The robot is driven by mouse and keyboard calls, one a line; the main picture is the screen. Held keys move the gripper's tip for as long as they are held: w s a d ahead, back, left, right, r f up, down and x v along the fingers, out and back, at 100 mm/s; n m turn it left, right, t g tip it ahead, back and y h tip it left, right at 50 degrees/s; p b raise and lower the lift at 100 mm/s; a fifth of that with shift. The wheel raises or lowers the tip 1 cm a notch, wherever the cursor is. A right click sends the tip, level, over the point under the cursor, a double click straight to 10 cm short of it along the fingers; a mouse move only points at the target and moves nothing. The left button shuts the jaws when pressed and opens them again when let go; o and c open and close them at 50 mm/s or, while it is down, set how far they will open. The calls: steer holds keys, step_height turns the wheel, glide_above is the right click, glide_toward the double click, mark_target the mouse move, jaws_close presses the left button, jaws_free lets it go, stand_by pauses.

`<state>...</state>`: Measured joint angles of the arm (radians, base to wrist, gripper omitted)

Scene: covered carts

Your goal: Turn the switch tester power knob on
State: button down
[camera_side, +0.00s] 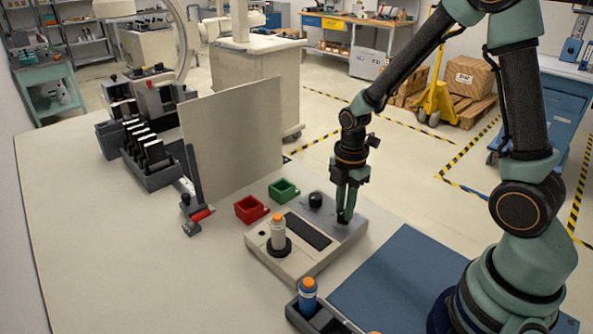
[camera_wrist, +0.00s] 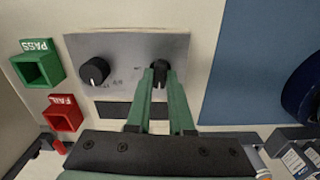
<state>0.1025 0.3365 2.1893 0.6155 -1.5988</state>
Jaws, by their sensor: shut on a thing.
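The switch tester (camera_side: 305,243) is a pale box with a grey panel, a dark display strip and two black knobs. My gripper (camera_side: 345,218) points down at the panel's right end. In the wrist view its green fingers (camera_wrist: 160,82) are shut on one black knob (camera_wrist: 159,69), one finger on each side. The knob is partly hidden by the fingers, and its pointer and label cannot be read. The other black knob (camera_wrist: 95,71) stands free to the left, and also shows in the side view (camera_side: 315,200). A white cylinder with an orange top (camera_side: 278,232) stands upright in a black socket on the tester.
A green PASS bin (camera_side: 284,191) and a red FAIL bin (camera_side: 250,209) sit behind the tester. A blue mat (camera_side: 400,278) lies to the right. A dark tray (camera_side: 315,318) with a blue-and-orange cylinder stands in front. A beige board (camera_side: 232,138) stands behind the bins.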

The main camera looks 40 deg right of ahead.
steer(key=m, duration=0.8)
steer(key=shift+m, duration=0.3)
steer(key=m, duration=0.4)
steer(key=shift+m, duration=2.3)
steer(key=shift+r, duration=0.1)
steer(key=c, duration=0.8)
jaws_free()
